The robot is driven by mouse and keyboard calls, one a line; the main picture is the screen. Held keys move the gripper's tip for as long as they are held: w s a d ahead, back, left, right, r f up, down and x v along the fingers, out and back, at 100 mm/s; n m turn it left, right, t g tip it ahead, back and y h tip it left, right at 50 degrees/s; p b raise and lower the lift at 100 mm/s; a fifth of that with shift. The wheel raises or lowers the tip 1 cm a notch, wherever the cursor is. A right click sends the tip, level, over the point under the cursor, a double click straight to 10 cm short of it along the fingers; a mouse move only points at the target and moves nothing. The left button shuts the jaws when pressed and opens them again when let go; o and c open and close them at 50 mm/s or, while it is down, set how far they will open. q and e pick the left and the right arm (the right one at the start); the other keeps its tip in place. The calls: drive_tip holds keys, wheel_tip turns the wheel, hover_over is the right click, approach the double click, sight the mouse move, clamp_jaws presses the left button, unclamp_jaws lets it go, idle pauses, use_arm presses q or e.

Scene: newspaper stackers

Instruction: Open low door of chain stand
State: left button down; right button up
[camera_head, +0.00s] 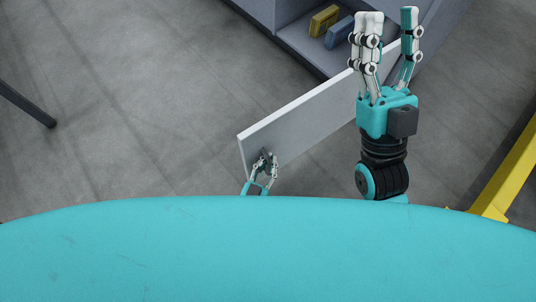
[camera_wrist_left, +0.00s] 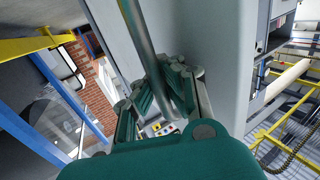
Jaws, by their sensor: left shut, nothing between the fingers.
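The low door (camera_head: 310,112) of the chain stand is a pale grey panel. It stands swung out from the grey cabinet (camera_head: 295,45), whose inside shows. A dark handle (camera_head: 264,158) is near the door's free end. My left gripper (camera_head: 265,160) is at this handle, with its fingers shut; its arm is hidden below. In the left wrist view, the shut left gripper (camera_wrist_left: 168,85) lies against a metal handle bar (camera_wrist_left: 138,32) in front of the pale door (camera_wrist_left: 195,45). My right gripper (camera_head: 388,22) is open and empty, above the door's cabinet end.
A yellow box (camera_head: 324,20) and a blue box (camera_head: 340,31) lie inside the cabinet. A yellow beam (camera_head: 510,165) is at the right. A dark leg (camera_head: 28,105) stands at the left. The grey floor (camera_head: 130,110) left of the door is clear.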

use_arm(q)
drive_tip(key=shift+s+a+f+y, duration=0.2)
drive_tip(key=shift+s+y, duration=0.1)
drive_tip(key=shift+s, duration=0.2)
drive_tip(key=c, duration=1.4)
unclamp_jaws()
drive_tip(key=shift+s+r, duration=0.1)
drive_tip(key=shift+c, duration=0.2)
drive_tip(key=shift+o, duration=0.5)
drive_tip(key=shift+d, duration=0.1)
drive_tip(key=shift+r, duration=0.15)
